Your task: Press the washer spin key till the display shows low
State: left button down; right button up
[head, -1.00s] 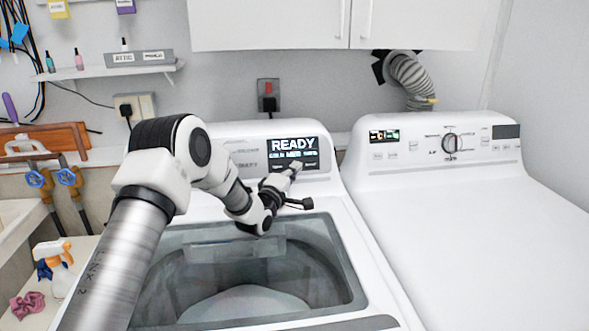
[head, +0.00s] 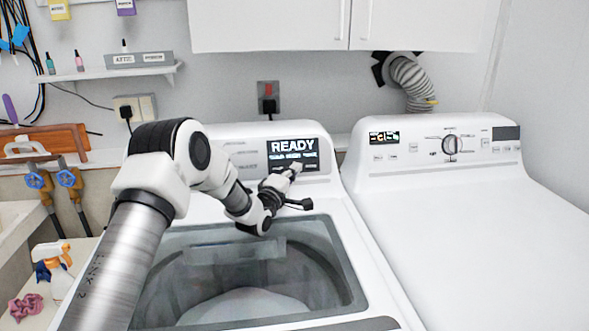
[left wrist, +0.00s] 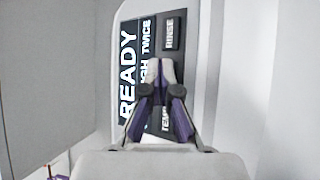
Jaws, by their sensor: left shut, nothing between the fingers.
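The washer (head: 335,240) stands in the middle of the head view with its tub open. Its dark display (head: 292,147) reads READY, with a smaller line below that is blurred there. In the left wrist view the display (left wrist: 128,75) appears turned sideways, and its second line shows "IGH TWICE", partly hidden. A RINSE key (left wrist: 173,33) and part of a TEMP key (left wrist: 166,120) show beside it. My left gripper (head: 297,166) is shut and empty, its tips at the key row under the display. It covers the area between these two keys (left wrist: 160,65); no spin label is visible.
A white dryer (head: 460,210) with a dial (head: 451,145) stands to the right.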

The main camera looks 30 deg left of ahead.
pick_arm(q)
jog(key=shift+s+d+r, duration=0.25)
jog(key=shift+s+d, duration=0.15)
jog(key=shift+s, duration=0.2)
jog(key=shift+s+d+r+p, duration=0.2)
jog(key=shift+s+d+r, duration=0.1)
jog(key=shift+s+d, duration=0.25)
jog(key=shift+s+d+r+p, duration=0.15)
jog(key=shift+s+d+r, duration=0.2)
jog(key=shift+s, duration=0.35)
jog(key=shift+s+d+r+p, duration=0.2)
jog(key=shift+s+d, duration=0.3)
jog(key=shift+s, duration=0.1)
